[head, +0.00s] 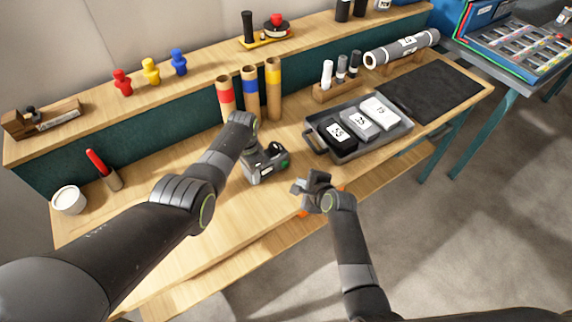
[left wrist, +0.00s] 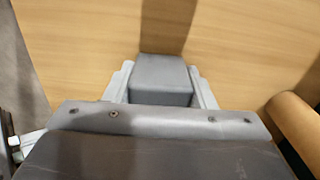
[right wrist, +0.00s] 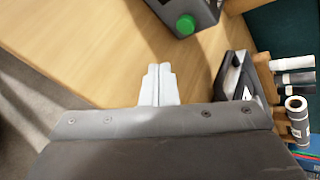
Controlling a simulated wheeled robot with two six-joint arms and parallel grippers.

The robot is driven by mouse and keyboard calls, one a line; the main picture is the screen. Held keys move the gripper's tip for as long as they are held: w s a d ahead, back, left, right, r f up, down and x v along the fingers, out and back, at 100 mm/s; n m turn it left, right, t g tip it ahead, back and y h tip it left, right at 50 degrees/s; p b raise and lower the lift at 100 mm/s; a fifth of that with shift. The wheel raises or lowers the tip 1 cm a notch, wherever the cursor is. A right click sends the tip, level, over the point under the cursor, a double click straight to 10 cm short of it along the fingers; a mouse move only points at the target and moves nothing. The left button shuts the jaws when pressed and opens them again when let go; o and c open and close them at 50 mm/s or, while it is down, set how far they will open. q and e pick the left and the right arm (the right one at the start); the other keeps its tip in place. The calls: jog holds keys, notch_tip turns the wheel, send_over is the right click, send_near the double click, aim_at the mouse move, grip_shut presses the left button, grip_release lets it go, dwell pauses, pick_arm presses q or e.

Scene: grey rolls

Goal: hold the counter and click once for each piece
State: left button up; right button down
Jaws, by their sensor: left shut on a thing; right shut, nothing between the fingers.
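The counter is a dark grey block with a green button (head: 284,161). My left gripper (head: 262,168) is shut on it over the bench. In the left wrist view, the counter (left wrist: 160,80) sits between the two light grey fingers. In the right wrist view, the counter (right wrist: 172,12) is at the top, its green button (right wrist: 185,25) facing this camera. My right gripper (head: 300,186) is shut and empty, a little right of and below the counter in the head view, apart from it. Its closed fingers (right wrist: 158,82) point toward the counter's side of the bench.
A grey tray (head: 402,130) with black, grey and white packs stands to the right. Three banded tubes (head: 250,88) stand behind the counter. A wooden rack (head: 338,90) holds small rolls. An orange thing (head: 305,212) is mostly hidden under my right gripper.

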jog(key=shift+w+a, duration=0.6)
jog(key=shift+w, duration=0.3)
jog(key=shift+w+a, duration=0.6)
jog(key=shift+w, duration=0.3)
dwell(0.7)
jog(key=shift+w+a, duration=0.25)
jog(key=shift+w, duration=0.1)
jog(key=shift+w+a, duration=0.3)
jog(key=shift+w, duration=0.1)
dwell(0.9)
jog(key=shift+s+d+r, duration=0.1)
jog(key=shift+s+d, duration=0.45)
jog(key=shift+s, duration=0.25)
jog(key=shift+s+d, duration=0.7)
jog(key=shift+s, duration=0.35)
jog(key=shift+s+d, duration=0.7)
jog(key=shift+s, duration=0.3)
dwell(1.0)
